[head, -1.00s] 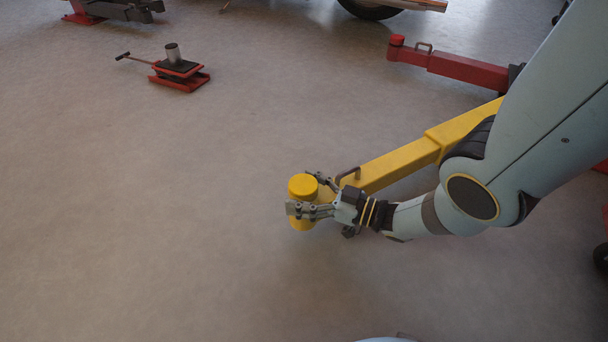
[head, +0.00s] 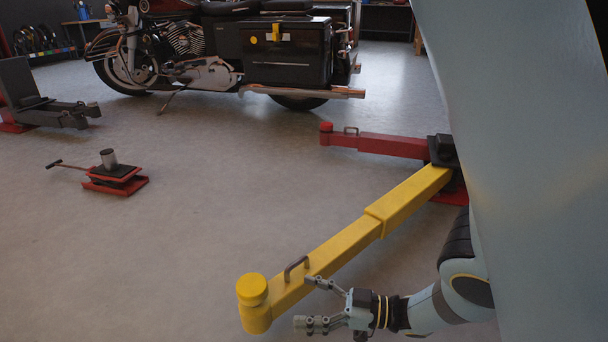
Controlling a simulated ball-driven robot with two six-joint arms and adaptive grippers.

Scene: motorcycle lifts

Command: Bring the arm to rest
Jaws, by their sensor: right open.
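My right arm comes in from the right side, its large pale blue link filling the right of the head view. My right gripper (head: 314,304) is open and empty, low in the view. It is to the right of the yellow round pad (head: 253,291) at the end of the yellow lift arm (head: 345,243), with a visible gap between fingers and pad. The dark handle (head: 295,268) on the lift arm is just above the gripper in the picture. My left gripper is not in view.
A red lift arm (head: 385,145) lies behind the yellow one. A small red jack (head: 115,180) stands on the floor at left, near a dark lift part (head: 55,113). A motorcycle (head: 220,50) stands at the back. The grey floor between is clear.

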